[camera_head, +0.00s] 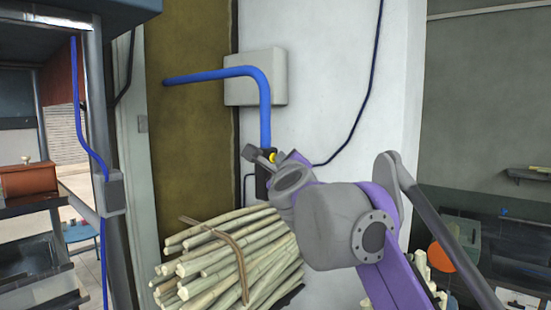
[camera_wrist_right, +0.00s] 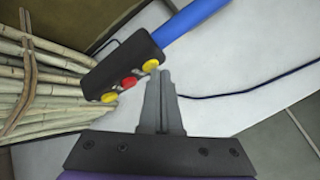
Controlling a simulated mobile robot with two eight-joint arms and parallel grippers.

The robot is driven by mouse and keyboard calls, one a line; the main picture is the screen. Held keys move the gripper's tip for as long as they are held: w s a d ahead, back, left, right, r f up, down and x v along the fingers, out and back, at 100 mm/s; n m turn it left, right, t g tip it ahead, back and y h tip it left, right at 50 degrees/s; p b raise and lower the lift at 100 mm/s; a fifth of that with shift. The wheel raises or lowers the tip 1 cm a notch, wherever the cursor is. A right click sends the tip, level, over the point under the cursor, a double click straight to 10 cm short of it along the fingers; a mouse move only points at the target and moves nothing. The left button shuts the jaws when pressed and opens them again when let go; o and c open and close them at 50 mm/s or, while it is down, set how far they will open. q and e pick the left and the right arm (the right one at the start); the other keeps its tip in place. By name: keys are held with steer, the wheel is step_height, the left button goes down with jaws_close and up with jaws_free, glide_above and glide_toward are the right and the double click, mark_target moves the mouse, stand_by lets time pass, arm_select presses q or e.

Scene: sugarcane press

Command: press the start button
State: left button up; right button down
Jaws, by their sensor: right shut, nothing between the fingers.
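A black control box (camera_wrist_right: 122,66) shows in the right wrist view, with a yellow button (camera_wrist_right: 150,66) at the end by the blue pipe, a red button (camera_wrist_right: 128,82) in the middle and another yellow button (camera_wrist_right: 109,97) at the far end. No label tells which is the start button. My right gripper (camera_wrist_right: 158,73) is shut and empty, its tips right at the yellow button by the pipe. I cannot tell whether they touch it. In the head view the box (camera_head: 262,183) hangs below the blue pipe, partly hidden by my right arm. My left gripper is not in view.
A tied bundle of sugarcane (camera_head: 225,255) lies below the control box. Shelving (camera_head: 40,265) stands at the left.

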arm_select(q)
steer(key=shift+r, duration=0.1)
arm_select(e)
steer(key=shift+a, duration=0.1)
stand_by(0.4)
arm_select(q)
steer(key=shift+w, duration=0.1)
arm_select(e)
steer(key=shift+s+d, duration=0.4)
steer(key=shift+d, duration=0.3)
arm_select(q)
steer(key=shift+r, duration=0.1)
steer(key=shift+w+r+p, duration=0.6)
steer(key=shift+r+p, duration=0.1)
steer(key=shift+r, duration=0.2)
arm_select(e)
steer(key=s+d, duration=0.1)
steer(key=d, duration=0.1)
steer(key=s+d, duration=0.1)
steer(key=d, duration=0.1)
steer(key=shift+s, duration=0.3)
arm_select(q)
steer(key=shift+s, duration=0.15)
arm_select(e)
steer(key=shift+s, duration=0.15)
